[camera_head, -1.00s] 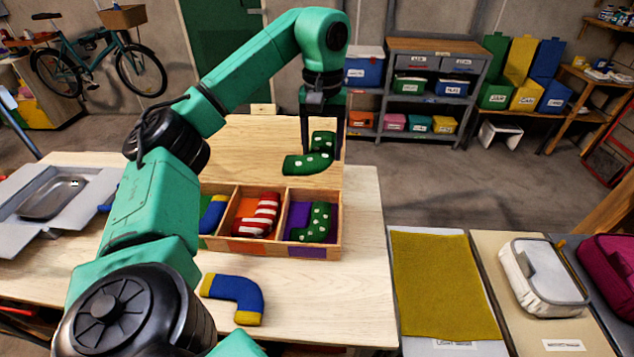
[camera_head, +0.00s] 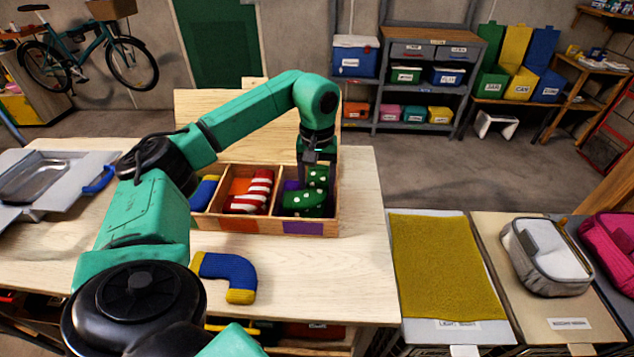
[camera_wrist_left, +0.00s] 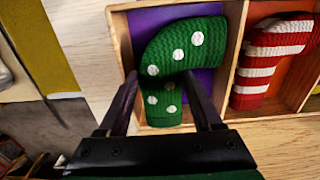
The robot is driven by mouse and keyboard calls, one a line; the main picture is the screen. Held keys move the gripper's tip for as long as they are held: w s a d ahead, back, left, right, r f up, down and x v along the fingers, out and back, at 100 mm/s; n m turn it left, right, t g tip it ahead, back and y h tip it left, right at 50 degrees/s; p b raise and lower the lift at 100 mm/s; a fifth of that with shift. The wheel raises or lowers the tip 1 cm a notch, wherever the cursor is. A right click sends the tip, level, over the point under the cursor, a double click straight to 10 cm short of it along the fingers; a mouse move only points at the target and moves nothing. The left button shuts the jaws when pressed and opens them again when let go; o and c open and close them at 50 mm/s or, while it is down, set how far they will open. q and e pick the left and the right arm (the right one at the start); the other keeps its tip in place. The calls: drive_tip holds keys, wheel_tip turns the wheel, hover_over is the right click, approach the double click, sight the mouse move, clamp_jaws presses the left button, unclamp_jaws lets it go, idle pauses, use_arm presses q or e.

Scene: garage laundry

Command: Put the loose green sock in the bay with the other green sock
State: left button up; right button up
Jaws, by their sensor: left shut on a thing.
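The three-bay wooden box (camera_head: 262,226) stands on the table. Its right bay has a purple floor (camera_head: 292,185) and holds green polka-dot sock fabric (camera_head: 303,204). My left gripper (camera_head: 317,174) is over this bay, pointing down, shut on a green sock with white dots (camera_head: 318,178). In the left wrist view, the gripper (camera_wrist_left: 162,82) has its fingers on either side of green dotted fabric (camera_wrist_left: 163,103) within the bay's outline. The two green socks overlap, and I cannot tell their edges apart or whether the held one touches the floor. My right gripper is out of view.
The middle bay holds a red-and-white striped sock (camera_head: 252,194); the left bay holds a blue-and-yellow sock (camera_head: 205,192). Another blue-and-yellow sock (camera_head: 230,272) lies loose in front of the box. The table right of the box is clear.

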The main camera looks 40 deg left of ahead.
sight(318, 187)
use_arm(q)
drive_tip(key=shift+f, duration=0.5)
drive_tip(key=o, duration=1.3)
drive_tip(key=shift+o, duration=0.2)
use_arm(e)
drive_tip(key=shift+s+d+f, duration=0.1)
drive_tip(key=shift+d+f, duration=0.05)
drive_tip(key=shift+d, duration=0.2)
use_arm(q)
drive_tip(key=shift+r, duration=0.15)
wheel_tip(318, 187, up, 7)
drive_tip(key=shift+d, duration=0.1)
wheel_tip(318, 187, up, 6)
drive_tip(key=p, duration=0.2)
drive_tip(key=shift+p, duration=0.35)
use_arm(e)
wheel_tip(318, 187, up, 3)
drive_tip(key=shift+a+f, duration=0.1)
